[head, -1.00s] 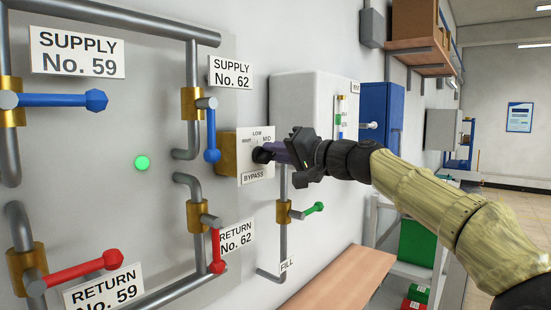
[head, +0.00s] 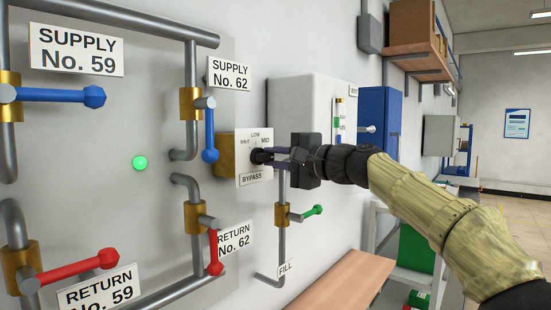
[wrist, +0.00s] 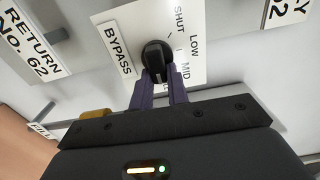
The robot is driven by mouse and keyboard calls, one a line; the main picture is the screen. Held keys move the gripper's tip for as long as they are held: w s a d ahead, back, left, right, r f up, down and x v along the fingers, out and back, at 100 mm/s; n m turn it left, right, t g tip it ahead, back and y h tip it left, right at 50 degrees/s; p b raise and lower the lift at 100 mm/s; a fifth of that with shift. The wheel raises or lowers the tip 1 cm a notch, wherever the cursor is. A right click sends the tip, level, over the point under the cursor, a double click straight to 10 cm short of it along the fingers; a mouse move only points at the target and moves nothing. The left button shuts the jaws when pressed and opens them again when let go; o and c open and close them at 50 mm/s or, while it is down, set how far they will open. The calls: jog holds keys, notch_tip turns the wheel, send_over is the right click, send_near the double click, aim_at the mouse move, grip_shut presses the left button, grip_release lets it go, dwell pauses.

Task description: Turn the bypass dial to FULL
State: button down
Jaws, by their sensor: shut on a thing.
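The bypass dial is a black knob (wrist: 157,62) on a white plate (head: 252,170) marked SHUT, LOW, MID and BYPASS. The knob also shows in the head view (head: 259,156) at the plate's middle. No FULL mark can be read; my gripper covers part of the plate. My gripper (head: 268,156) reaches in from the right with its two purple fingers shut on the knob. In the wrist view the fingertips (wrist: 160,77) lie on either side of the knob. A pale line on the knob's face points roughly toward the picture's top; which mark it meets I cannot tell.
Blue SUPPLY handles (head: 210,140) and red RETURN handles (head: 215,254) stand out from the pipes at left. A green FILL handle (head: 312,211) sits just below my gripper. A white cabinet (head: 305,100) is behind it. A wooden bench top (head: 345,280) lies below.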

dwell(0.3)
jog(key=c, duration=1.4)
grip_release()
jog(key=shift+o, duration=0.2)
jog(key=shift+s+d+f+b, duration=0.15)
jog(key=shift+s+d+b, duration=0.1)
jog(key=shift+d+b, duration=0.2)
jog(key=b+v, duration=0.8)
jog(key=v, duration=0.8)
jog(key=shift+s, duration=0.2)
jog(key=shift+d, duration=0.15)
